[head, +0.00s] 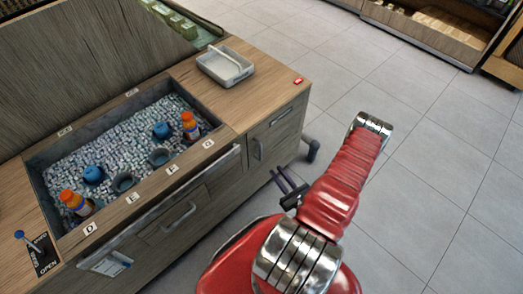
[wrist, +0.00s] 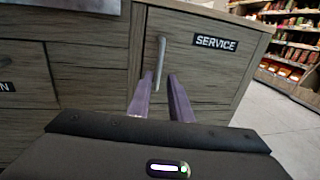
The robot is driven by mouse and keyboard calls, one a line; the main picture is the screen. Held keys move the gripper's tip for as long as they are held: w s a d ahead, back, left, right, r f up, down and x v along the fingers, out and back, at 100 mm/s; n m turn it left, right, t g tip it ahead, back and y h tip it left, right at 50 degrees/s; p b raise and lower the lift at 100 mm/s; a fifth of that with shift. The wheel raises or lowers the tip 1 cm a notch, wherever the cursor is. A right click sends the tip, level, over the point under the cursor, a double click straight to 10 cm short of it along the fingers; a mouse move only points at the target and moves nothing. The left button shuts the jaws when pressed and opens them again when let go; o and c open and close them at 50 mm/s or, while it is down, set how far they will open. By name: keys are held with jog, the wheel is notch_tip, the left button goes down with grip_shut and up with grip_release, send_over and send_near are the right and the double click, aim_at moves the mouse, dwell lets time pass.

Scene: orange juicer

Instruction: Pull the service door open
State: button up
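The service door (wrist: 205,75) is a grey-brown wooden cabinet door with a black SERVICE label (wrist: 216,42). It looks shut. Its upright metal handle (wrist: 161,60) is near the door's left edge. In the head view, the door (head: 278,136) is at the cabinet's right end, and the handle (head: 257,148) shows there too. My gripper (wrist: 162,80) is open, its two purple fingers apart and pointing at the door. The handle's lower end appears between the fingertips in the wrist view; I cannot tell if they touch it. In the head view, my gripper (head: 281,178) is low before the cabinet front.
The counter holds a bin (head: 140,118) of pebbles with orange bottles and blue items. A white tray (head: 225,66) stands on top at the right. Another drawer handle (head: 178,217) sticks out left of my gripper. The tiled floor (head: 430,180) to the right is clear.

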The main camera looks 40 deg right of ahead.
jog(key=shift+w, duration=0.1)
send_over(261, 159)
jog(key=shift+w+d, duration=0.15)
jog(key=shift+w, duration=0.15)
dwell(0.7)
grip_shut()
dwell(0.4)
jog(key=shift+d, duration=0.3)
jog(key=shift+s+a, duration=0.1)
